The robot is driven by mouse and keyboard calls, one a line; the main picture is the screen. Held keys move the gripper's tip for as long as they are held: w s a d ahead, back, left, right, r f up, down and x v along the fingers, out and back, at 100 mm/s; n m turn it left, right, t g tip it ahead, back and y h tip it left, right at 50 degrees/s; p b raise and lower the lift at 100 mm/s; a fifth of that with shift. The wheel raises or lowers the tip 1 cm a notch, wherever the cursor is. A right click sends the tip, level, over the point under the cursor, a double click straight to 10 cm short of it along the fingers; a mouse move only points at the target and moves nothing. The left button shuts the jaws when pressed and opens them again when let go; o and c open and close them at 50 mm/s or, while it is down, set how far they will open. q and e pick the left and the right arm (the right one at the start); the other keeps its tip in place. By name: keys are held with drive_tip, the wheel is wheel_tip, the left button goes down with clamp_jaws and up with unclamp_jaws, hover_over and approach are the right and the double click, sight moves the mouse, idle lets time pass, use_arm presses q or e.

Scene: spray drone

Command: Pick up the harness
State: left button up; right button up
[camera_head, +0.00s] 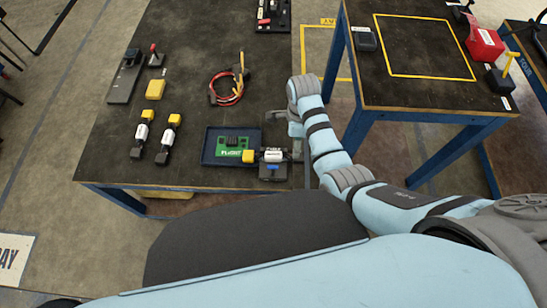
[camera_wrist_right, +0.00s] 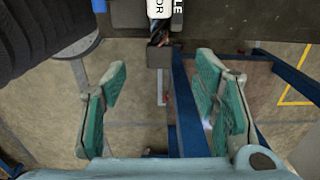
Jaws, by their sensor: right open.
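The harness, seemingly the looped red and black cable (camera_head: 227,90) with an upright yellow part, lies on the dark workbench (camera_head: 190,70) in the head view. My right gripper (camera_head: 287,116) is at the bench's right edge, to the right of and nearer than the loop, apart from it. In the right wrist view my right gripper (camera_wrist_right: 160,105) is open, its teal-padded fingers wide apart with nothing between them. A white labelled part with a dark cable end (camera_wrist_right: 160,18) shows at the top of that view, beyond the fingers. My left gripper is not in view.
A tray with a green board (camera_head: 232,146) and a yellow-white connector on a black block (camera_head: 272,172) stand at the front edge. A second table (camera_head: 420,50) stands right, across a gap.

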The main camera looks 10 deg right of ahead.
sight(273, 157)
wheel_tip(273, 157, down, 9)
drive_tip(key=b, duration=0.3)
drive_tip(key=shift+s+d, duration=0.15)
drive_tip(key=shift+r, duration=0.1)
clamp_jaws()
